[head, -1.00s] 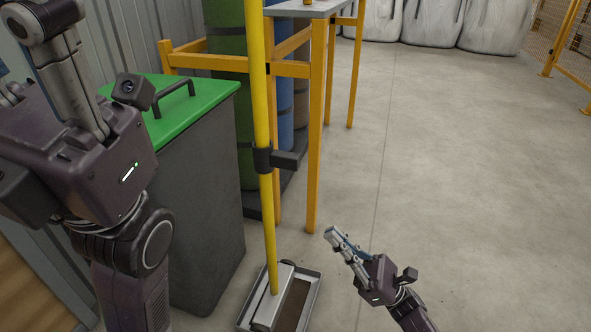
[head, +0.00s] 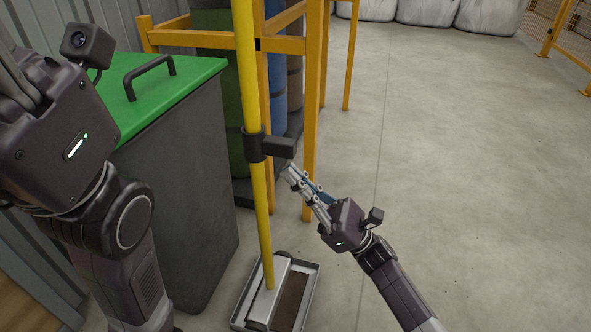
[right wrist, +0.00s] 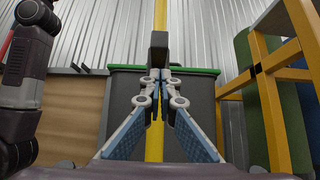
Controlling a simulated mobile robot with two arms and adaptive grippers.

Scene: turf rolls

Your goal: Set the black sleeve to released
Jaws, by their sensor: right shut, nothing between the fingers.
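The black sleeve (head: 254,144) is clamped around a yellow pole (head: 262,205), with a black lever block (head: 279,147) sticking out to the right. In the right wrist view the block (right wrist: 158,45) shows end-on, straight ahead and just above the fingertips. My right gripper (head: 287,170) is shut and empty, just below and to the right of the block; in the right wrist view its fingertips (right wrist: 160,74) meet in front of the pole. I cannot tell whether they touch the block.
The pole stands in a metal tray (head: 308,285) on the floor. A dark bin with a green lid (head: 190,85) stands left of the pole. A yellow frame (head: 310,120) with rolls stands behind. The floor (head: 450,170) to the right is clear.

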